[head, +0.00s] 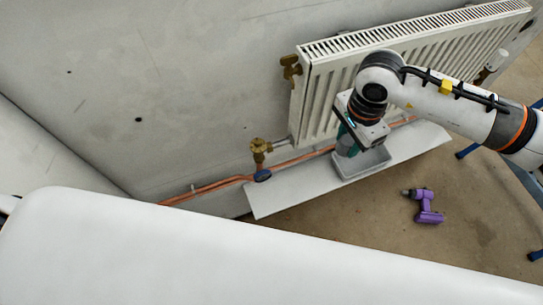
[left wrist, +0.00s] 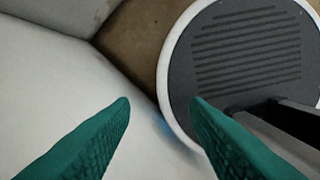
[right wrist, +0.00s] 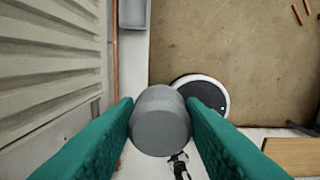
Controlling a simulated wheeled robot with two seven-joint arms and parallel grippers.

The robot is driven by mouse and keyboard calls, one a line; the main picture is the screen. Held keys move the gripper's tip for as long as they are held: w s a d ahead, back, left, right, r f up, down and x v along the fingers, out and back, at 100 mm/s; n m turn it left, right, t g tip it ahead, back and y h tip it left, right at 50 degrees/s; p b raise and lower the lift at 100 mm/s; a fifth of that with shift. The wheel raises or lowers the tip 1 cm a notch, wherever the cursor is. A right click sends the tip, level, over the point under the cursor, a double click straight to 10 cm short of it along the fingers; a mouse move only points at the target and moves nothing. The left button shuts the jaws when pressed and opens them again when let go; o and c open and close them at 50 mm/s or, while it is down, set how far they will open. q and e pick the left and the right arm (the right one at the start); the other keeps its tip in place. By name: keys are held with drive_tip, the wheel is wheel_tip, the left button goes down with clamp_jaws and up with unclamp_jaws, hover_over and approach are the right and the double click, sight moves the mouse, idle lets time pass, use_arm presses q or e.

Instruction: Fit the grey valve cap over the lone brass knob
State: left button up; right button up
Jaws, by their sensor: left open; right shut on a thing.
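The grey valve cap (right wrist: 160,122) is a plain cylinder between the teal fingers of my right gripper (right wrist: 158,103), which is shut on it. In the head view my right gripper (head: 348,138) is over a grey tray, in front of the radiator; the cap is hard to make out there. A brass knob (head: 258,145) sits on the valve at the radiator's lower left, well left of the right gripper. Another brass fitting (head: 290,68) is at the radiator's upper left. My left gripper (left wrist: 160,103) is open and empty in the left wrist view.
The white radiator (head: 335,95) is on the grey wall. Copper pipes (head: 208,188) run low along it. A white board (head: 290,193) bears the grey tray (head: 372,166). A purple drill (head: 428,208) lies on the brown floor. A large white surface fills the foreground.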

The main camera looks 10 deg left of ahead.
use_arm(q)
drive_tip(key=w+d+r+p, duration=0.1)
drive_tip(key=w+d+r, duration=0.1)
drive_tip(key=w, duration=0.1)
use_arm(e)
drive_tip(key=s+a+f+m, duration=0.2)
drive_tip(key=a+f+m, duration=0.2)
drive_tip(key=a+m, duration=0.4)
drive_tip(key=m+b, duration=0.4)
drive_tip(key=m, duration=0.1)
hover_over(258, 141)
drive_tip(key=s+d, duration=0.1)
drive_tip(key=s, duration=0.1)
drive_tip(key=f, duration=0.3)
drive_tip(key=shift+w+f, duration=0.2)
drive_tip(key=shift+f, duration=0.1)
drive_tip(key=shift+w+a+f+b, duration=0.5)
drive_tip(key=shift+w+f+b, duration=0.3)
drive_tip(key=shift+f+b, duration=0.6)
drive_tip(key=shift+b, duration=0.1)
use_arm(q)
wheel_tip(258, 141, down, 7)
drive_tip(key=a, duration=0.1)
use_arm(e)
drive_tip(key=shift+d+r, duration=0.1)
drive_tip(key=shift+r, duration=0.1)
